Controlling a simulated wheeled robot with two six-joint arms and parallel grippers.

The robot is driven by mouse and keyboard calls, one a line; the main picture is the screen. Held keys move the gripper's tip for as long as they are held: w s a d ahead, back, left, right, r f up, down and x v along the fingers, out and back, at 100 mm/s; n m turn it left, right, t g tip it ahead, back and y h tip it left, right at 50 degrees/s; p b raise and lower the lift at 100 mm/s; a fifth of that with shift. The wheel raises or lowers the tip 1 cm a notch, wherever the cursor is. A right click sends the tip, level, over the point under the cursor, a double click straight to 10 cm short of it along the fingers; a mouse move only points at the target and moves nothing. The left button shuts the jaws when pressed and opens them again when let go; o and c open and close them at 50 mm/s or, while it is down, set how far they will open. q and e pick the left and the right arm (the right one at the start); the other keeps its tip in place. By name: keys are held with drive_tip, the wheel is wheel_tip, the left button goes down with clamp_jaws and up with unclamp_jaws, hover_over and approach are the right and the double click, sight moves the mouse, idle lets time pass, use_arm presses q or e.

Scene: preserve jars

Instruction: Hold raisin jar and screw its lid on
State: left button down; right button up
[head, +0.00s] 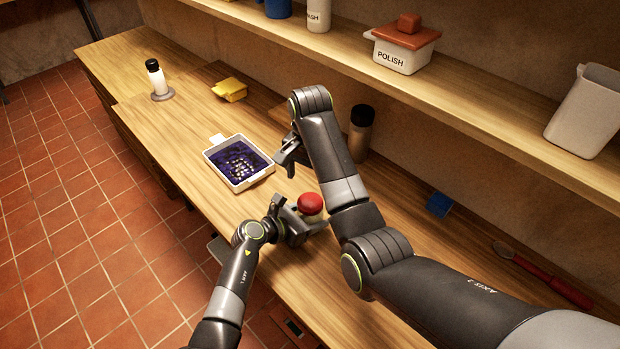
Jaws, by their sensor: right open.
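A small jar with a rounded red lid (310,204) is near the middle of the bench; no label shows, so I cannot confirm it is the raisin jar. The red lid sits on top, and I cannot tell whether it is screwed tight. My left gripper (298,219) has its fingers around the pale jar body below the lid, which they mostly hide. My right gripper (284,160) is open and empty, behind and to the left of the jar, apart from the lid.
A white tray (211,157) with dark purple contents lies left of the grippers. A blue block (439,205) and a red-handled tool (567,291) lie right. A shelf (470,115) overhangs the back.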

use_arm(q)
drive_tip(key=shift+c, duration=1.2)
unclamp_jaws()
drive_tip(key=v, duration=1.7)
drive_tip(key=shift+r+b, duration=0.2)
drive_tip(key=shift+b, duration=0.1)
drive_tip(key=shift+s+a, duration=0.1)
drive_tip(key=shift+a, duration=0.05)
